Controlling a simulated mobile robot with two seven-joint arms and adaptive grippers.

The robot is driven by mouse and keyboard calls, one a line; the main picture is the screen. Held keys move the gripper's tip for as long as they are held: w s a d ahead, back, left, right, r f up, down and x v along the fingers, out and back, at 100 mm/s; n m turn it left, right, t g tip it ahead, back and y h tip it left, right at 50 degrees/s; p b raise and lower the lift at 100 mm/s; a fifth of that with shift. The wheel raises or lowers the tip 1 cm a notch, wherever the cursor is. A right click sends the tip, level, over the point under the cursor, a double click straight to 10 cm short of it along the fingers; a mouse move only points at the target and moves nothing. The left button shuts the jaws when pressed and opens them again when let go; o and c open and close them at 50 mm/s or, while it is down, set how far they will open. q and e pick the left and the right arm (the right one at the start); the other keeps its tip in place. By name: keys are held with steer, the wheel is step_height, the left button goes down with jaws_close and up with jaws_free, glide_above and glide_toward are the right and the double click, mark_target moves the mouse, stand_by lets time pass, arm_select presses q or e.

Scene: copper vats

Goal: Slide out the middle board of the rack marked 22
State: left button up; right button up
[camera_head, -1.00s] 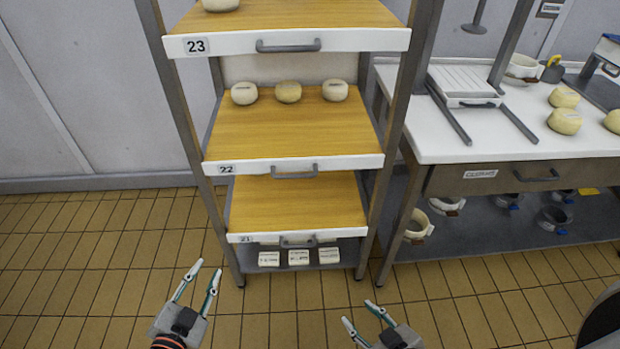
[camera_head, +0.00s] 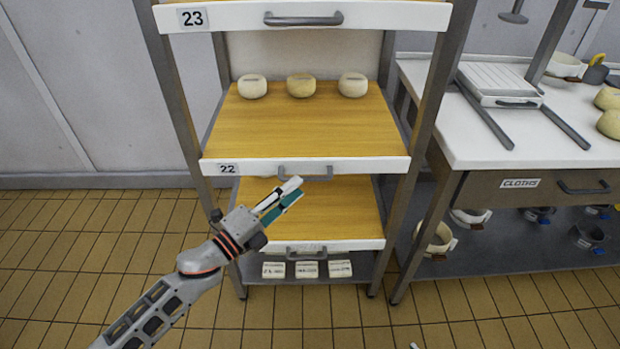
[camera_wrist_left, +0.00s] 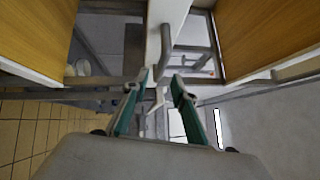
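The rack (camera_head: 170,110) holds three boards one above another. The middle board (camera_head: 300,135) has a white front edge with the label 22 (camera_head: 228,168) and a grey bar handle (camera_head: 310,173). Several pale round cheeses, three in a row (camera_head: 300,85), sit towards its back. My left gripper (camera_head: 295,188) is just in front of and slightly below this handle, with its fingers apart and nothing held. In the left wrist view, a grey handle (camera_wrist_left: 166,45) lies ahead, roughly in line with the gap between the fingertips (camera_wrist_left: 162,78). Of my right gripper, only a small tip (camera_head: 413,346) shows.
The top board is marked 23 (camera_head: 192,18). The lower board (camera_head: 355,205) is partly behind my left arm; white blocks (camera_head: 306,269) lie below it. A table with a drawer marked CLOTHS (camera_head: 520,183) stands at right. The tiled floor (camera_head: 60,250) at left is clear.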

mark_target(307, 177)
arm_select(q)
steer(key=shift+x, duration=2.7)
jaws_close()
